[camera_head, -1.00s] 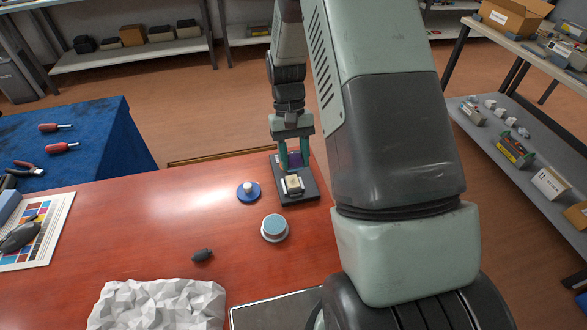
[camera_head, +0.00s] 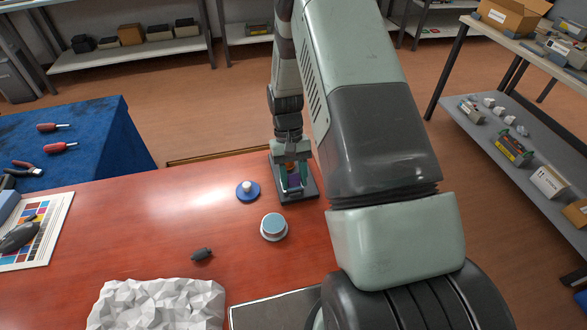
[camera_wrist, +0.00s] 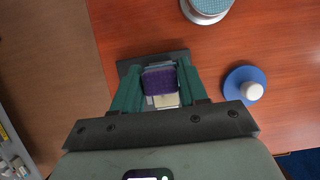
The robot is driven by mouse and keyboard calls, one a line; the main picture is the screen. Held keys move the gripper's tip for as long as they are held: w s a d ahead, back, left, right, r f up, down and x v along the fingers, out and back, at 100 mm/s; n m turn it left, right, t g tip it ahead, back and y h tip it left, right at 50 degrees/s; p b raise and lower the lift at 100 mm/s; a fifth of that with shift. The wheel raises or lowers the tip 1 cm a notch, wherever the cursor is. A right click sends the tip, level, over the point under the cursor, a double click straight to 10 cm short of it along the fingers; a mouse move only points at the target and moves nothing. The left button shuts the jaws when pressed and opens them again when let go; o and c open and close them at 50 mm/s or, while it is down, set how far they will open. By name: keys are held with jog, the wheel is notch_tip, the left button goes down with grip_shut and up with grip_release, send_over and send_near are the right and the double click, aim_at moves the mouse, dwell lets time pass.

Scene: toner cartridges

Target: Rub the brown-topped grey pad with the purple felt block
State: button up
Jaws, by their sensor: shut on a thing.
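The purple felt block (camera_head: 293,182) is between the green fingers of my gripper (camera_head: 292,185), which is shut on it. In the wrist view, the block (camera_wrist: 158,80) shows between the fingers of my gripper (camera_wrist: 160,84). Below it is the pad, of which a pale tan strip (camera_wrist: 165,100) shows at the block's lower edge; the block hides most of its top. The pad rests on a dark plate (camera_head: 307,195) near the table's far edge. I cannot tell whether the block touches the pad.
A blue disc with a white knob (camera_head: 248,191) is left of the plate. A blue-topped round white item (camera_head: 273,227) is nearer. A small dark object (camera_head: 203,254) and crumpled white material (camera_head: 158,305) lie closer. The red table (camera_head: 130,225) is clear between them.

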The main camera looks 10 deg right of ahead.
aim_at(294, 177)
jog(key=shift+w, duration=2.1)
jog(key=s, duration=0.4)
jog(key=shift+s, duration=0.15)
jog(key=shift+r, duration=4.05)
jog(key=s+d+f, duration=0.1)
jog(key=s+f, duration=0.1)
jog(key=s, duration=0.1)
jog(key=s+d+f, duration=0.1)
jog(key=s+f, duration=0.2)
jog(key=s+d+f, duration=0.1)
jog(key=s+f, duration=0.1)
jog(key=s, duration=0.1)
jog(key=shift+s+d+f, duration=0.1)
jog(key=shift+f, duration=2.7)
